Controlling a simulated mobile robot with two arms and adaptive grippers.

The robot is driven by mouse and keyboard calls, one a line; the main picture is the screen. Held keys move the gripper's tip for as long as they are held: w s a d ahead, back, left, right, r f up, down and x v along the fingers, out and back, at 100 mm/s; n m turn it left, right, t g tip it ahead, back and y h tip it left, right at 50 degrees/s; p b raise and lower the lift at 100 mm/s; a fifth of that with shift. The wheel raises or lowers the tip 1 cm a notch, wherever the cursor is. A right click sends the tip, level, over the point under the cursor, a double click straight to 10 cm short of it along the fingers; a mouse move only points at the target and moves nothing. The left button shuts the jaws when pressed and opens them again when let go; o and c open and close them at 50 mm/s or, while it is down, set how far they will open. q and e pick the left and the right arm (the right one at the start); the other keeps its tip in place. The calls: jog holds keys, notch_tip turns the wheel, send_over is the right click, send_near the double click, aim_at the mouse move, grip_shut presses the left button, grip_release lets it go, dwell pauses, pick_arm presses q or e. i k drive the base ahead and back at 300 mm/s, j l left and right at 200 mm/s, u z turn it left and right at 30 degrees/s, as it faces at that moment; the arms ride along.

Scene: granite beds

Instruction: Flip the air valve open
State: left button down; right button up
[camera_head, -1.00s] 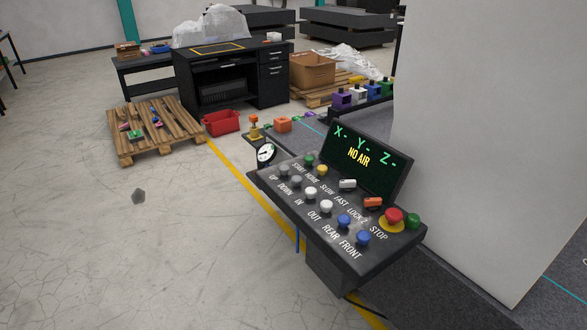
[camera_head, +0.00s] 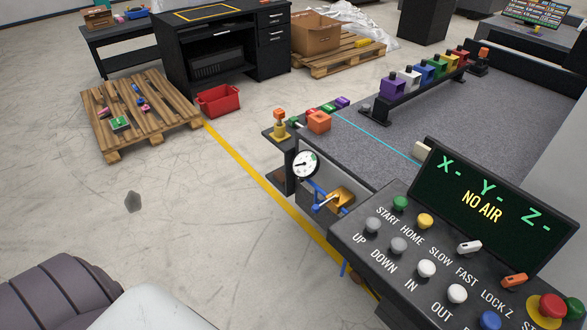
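The air valve shows below the gauge, at the left side of the control panel. It has a brass-coloured body (camera_head: 341,198) and a blue handle (camera_head: 322,203). The handle's exact angle is hard to tell at this size. A round white pressure gauge (camera_head: 305,164) sits just above it. The panel's display (camera_head: 482,205) reads "NO AIR" in yellow under green "X- Y- Z-". Part of my arm shows at the bottom left, well apart from the valve. Neither gripper is in view.
The control panel (camera_head: 365,250) with several buttons and switches fills the lower right. The granite bed (camera_head: 400,135) lies behind it with coloured blocks. A red bin (camera_head: 219,101) and a wooden pallet (camera_head: 150,125) stand on the floor.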

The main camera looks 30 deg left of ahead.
aim_at(316, 208)
jog(key=i+j, duration=0.1)
jog(key=j, duration=0.3)
jog(key=i+j, duration=0.15)
jog(key=j, duration=0.25)
jog(key=i+j, duration=0.1)
jog(key=j, duration=0.3)
jog(key=i+j, duration=0.1)
jog(key=j, duration=0.3)
